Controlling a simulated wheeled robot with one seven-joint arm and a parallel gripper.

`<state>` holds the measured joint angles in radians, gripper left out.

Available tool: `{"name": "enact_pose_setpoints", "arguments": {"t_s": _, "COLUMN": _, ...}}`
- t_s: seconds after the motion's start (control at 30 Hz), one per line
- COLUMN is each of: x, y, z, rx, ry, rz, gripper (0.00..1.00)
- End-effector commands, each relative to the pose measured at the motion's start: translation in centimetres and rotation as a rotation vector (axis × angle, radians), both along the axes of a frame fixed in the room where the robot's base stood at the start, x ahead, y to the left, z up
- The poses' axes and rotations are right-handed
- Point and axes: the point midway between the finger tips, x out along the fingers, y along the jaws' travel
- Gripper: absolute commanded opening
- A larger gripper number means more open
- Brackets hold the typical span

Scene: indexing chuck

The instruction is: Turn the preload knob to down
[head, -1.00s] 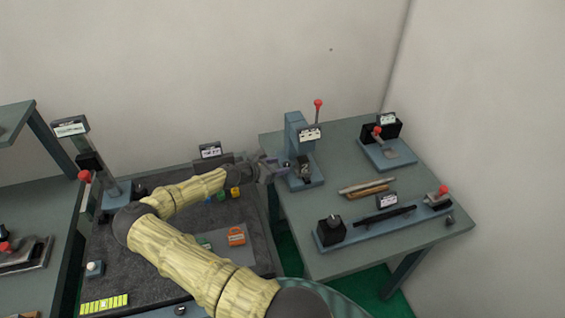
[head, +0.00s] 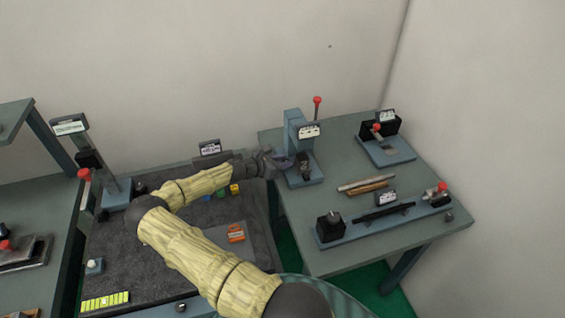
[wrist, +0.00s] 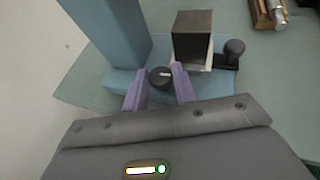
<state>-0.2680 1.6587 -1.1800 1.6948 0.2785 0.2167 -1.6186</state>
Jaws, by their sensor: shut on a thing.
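The preload knob (wrist: 160,77) is a small round black knob with a short white mark, low on the front of a blue-grey upright fixture. In the wrist view the mark points to the right. My gripper (wrist: 160,88) has its two purple fingers on either side of the knob, shut on it. In the head view my gripper (head: 278,164) is at the left side of the fixture (head: 294,131), which has a red-tipped lever and a label. The knob is too small to make out there.
A dark block (wrist: 193,37) and a small black knob (wrist: 234,48) sit on the fixture base right of my fingers. On the green bench (head: 346,150) are two rods (head: 367,184), a long rail fixture (head: 385,220) and a red-knobbed clamp (head: 384,139).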

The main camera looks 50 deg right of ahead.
Motion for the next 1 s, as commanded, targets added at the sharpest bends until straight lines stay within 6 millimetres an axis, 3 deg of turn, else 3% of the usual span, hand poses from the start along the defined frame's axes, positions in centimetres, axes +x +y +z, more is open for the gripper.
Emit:
{"name": "enact_pose_setpoints", "arguments": {"t_s": 0.43, "x": 0.59, "y": 0.01, "z": -0.57, "rx": 0.005, "ry": -0.004, "rz": -0.210, "gripper": 0.04}}
{"name": "enact_pose_setpoints", "arguments": {"t_s": 0.87, "x": 0.59, "y": -0.03, "z": -0.14, "rx": 0.002, "ry": -0.004, "rz": -0.249, "gripper": 0.04}}
{"name": "enact_pose_setpoints", "arguments": {"t_s": 0.9, "x": 0.59, "y": -0.04, "z": -0.15, "rx": 0.002, "ry": -0.004, "rz": -0.249, "gripper": 0.29}}
{"name": "enact_pose_setpoints", "arguments": {"t_s": 1.0, "x": 0.55, "y": -0.08, "z": -0.12, "rx": 0.001, "ry": -0.003, "rz": -0.250, "gripper": 0.47}}
